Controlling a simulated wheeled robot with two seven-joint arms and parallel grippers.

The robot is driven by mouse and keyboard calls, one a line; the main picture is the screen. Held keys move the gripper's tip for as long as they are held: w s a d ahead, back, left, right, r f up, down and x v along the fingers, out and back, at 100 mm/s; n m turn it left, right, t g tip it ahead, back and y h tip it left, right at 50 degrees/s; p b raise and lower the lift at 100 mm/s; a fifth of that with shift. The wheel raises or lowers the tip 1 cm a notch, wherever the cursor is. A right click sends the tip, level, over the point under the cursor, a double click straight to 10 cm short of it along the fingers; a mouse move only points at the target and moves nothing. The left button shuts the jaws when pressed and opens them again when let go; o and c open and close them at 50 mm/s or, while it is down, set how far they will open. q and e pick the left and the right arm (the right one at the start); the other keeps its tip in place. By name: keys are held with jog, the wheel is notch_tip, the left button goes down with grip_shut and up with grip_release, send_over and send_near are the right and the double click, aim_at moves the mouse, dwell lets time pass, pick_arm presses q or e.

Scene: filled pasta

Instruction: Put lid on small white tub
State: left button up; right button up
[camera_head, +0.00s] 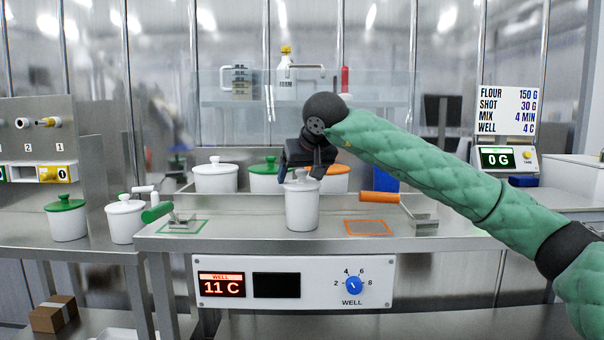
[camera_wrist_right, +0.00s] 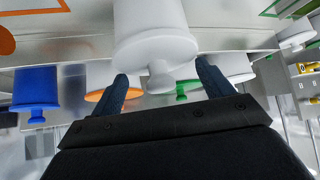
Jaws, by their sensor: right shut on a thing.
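The small white tub (camera_head: 302,210) stands upright near the front of the steel bench, in the middle. Its white lid (camera_head: 302,186) is at the tub's mouth and looks level; I cannot tell if a thin gap is left. My right gripper (camera_head: 306,170) comes down from above and is shut on the lid's knob. In the right wrist view the lid (camera_wrist_right: 150,50) and its knob (camera_wrist_right: 160,82) show between the fingers of the right gripper (camera_wrist_right: 165,85), with the tub (camera_wrist_right: 148,14) beyond. My left gripper is not in view.
Behind are larger tubs with a white lid (camera_head: 216,164), green lid (camera_head: 264,167) and orange lid (camera_head: 336,169). A green-handled tool (camera_head: 157,212) and an orange-handled tool (camera_head: 380,197) lie either side. Two tubs, green-lidded (camera_head: 66,222) and white-lidded (camera_head: 124,220), stand left. A control panel (camera_head: 325,282) is below.

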jog(key=o, duration=0.9)
jog(key=shift+c, duration=0.2)
jog(key=shift+r, duration=0.1)
jog(key=shift+r+p, duration=2.25)
jog(key=shift+r, duration=1.2)
grip_shut()
jog(key=shift+f+b, duration=0.75)
jog(key=shift+f, duration=1.1)
